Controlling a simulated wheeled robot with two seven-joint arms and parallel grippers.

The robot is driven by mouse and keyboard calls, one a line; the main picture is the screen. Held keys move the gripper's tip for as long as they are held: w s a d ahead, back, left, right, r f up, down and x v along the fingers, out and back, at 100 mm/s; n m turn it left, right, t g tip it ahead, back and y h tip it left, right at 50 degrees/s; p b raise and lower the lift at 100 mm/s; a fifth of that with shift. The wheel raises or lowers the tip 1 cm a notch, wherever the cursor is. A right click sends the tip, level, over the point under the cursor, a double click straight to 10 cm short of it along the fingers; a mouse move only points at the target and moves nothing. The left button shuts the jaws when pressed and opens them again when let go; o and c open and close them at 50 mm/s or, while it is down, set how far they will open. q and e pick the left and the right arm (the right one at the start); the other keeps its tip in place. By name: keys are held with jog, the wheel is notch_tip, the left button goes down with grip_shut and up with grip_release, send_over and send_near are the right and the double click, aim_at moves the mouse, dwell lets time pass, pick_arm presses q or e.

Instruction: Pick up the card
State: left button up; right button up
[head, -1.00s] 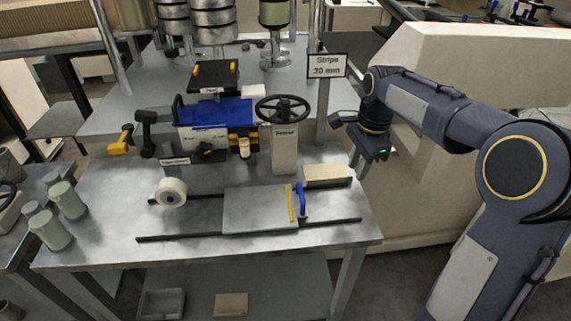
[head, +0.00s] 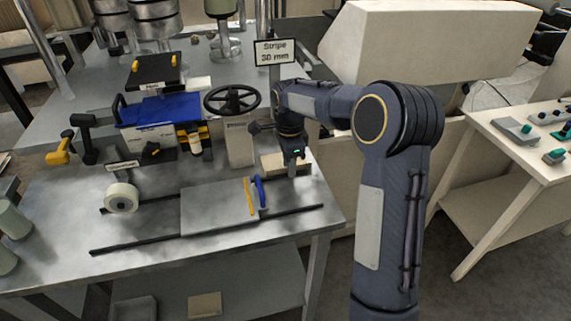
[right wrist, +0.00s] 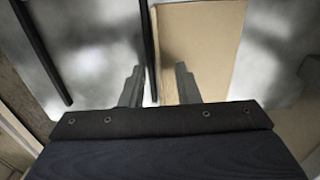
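A flat tan block, which may be the card, (head: 272,164) lies at the right rear of the metal table in the head view. It shows in the right wrist view as a tan slab (right wrist: 208,40) with a brownish side face. My right gripper (right wrist: 160,84) is open and empty, with its two fingers apart. One finger overlaps the slab and the other is to its left. In the head view the right gripper (head: 293,168) is at the block and hides part of it. I cannot tell whether it touches. My left gripper is not in view.
Black rails (head: 200,238) and a grey plate (head: 212,208) with yellow and blue strips lie in front. A handwheel post (head: 239,145) stands left of the gripper. A "Stripe 30 mm" sign (head: 275,52) stands behind. Another tan piece (head: 204,304) is on the lower shelf.

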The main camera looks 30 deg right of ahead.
jog(key=shift+c, duration=0.3)
grip_shut()
jog(key=shift+r, duration=0.1)
